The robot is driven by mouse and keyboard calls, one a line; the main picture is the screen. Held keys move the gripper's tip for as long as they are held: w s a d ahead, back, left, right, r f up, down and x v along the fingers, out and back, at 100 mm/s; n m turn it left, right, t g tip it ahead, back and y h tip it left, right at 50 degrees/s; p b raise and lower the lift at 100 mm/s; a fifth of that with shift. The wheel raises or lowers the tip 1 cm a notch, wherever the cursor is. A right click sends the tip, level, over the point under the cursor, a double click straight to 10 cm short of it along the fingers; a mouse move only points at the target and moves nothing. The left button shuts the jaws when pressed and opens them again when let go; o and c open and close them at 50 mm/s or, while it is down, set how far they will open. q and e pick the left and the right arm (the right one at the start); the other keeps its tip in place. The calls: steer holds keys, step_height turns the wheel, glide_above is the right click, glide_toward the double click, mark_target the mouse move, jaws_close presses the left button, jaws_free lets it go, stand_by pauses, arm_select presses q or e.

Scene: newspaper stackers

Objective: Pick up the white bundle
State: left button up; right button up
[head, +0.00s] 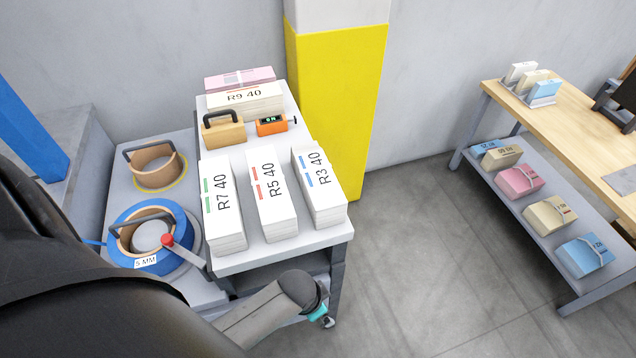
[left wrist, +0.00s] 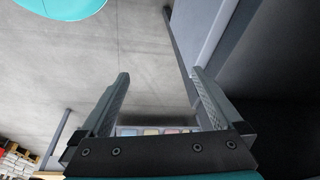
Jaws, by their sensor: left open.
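Three white paper stacks stand in a row on the grey cart's top: the stack marked R7 40 (head: 222,205), the stack marked R5 40 (head: 271,194) and the stack marked R3 40 (head: 319,187). A cream-white stack marked R9 40 (head: 245,98) lies behind them. I cannot tell which one is the white bundle. My left gripper (left wrist: 160,73) is open and empty in the left wrist view, with bare floor between its fingers. In the head view my left arm reaches past the cart's front edge, and its fingers are hidden. My right gripper is not in view.
The cart (head: 262,250) also holds a pink bundle (head: 239,78), a wooden block with handle (head: 222,129) and an orange device (head: 271,125). Ring-shaped coils stand at its left. A yellow column (head: 335,110) rises behind. A wooden bench (head: 560,112) with shelved bundles stands right, across clear floor.

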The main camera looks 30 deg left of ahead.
arm_select(q)
steer(key=w+d+r+m, duration=0.25)
steer(key=w+r, duration=0.35)
steer(key=r, duration=0.4)
step_height(320, 180, up, 25)
steer(key=m+y+p, duration=0.2)
steer(key=m+y, duration=0.2)
steer(key=m, duration=1.5)
glide_above(316, 169)
steer(key=s+d, duration=0.4)
steer(key=shift+n, duration=0.25)
steer(key=b+x, duration=0.3)
steer(key=x, duration=1.1)
steer(key=shift+w+f+b, duration=0.25)
steer(key=shift+f+b, duration=0.05)
steer(key=shift+b, duration=0.1)
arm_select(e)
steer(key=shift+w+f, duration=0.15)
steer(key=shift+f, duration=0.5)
